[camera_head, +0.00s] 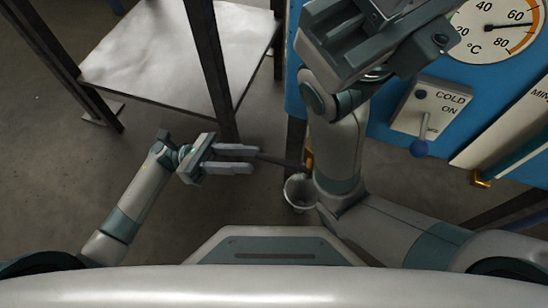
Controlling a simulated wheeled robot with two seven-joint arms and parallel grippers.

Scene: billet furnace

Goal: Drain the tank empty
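A blue panel (385,118) stands at the right. A level gauge (520,125), cut off by the right edge, carries the letters "MIN"; its level cannot be read. A brass fitting (309,160) shows low on the panel's left side, partly hidden by my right arm. A dark rod (280,160) runs left from near it. A pale bucket (299,192) stands below, partly behind my arm. My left gripper (256,159) is open, its two fingers apart and pointing right near the rod's left end; contact is unclear. My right gripper (375,35) is high before the panel, its fingertips unclear.
A round temperature dial (494,28) is at the top right. Below it is a plate marked "COLD ON" with a blue-knobbed lever (419,147) pointing down. Another brass fitting (481,180) sits under the level gauge. A dark-legged table (175,55) stands back left; the floor at left is clear.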

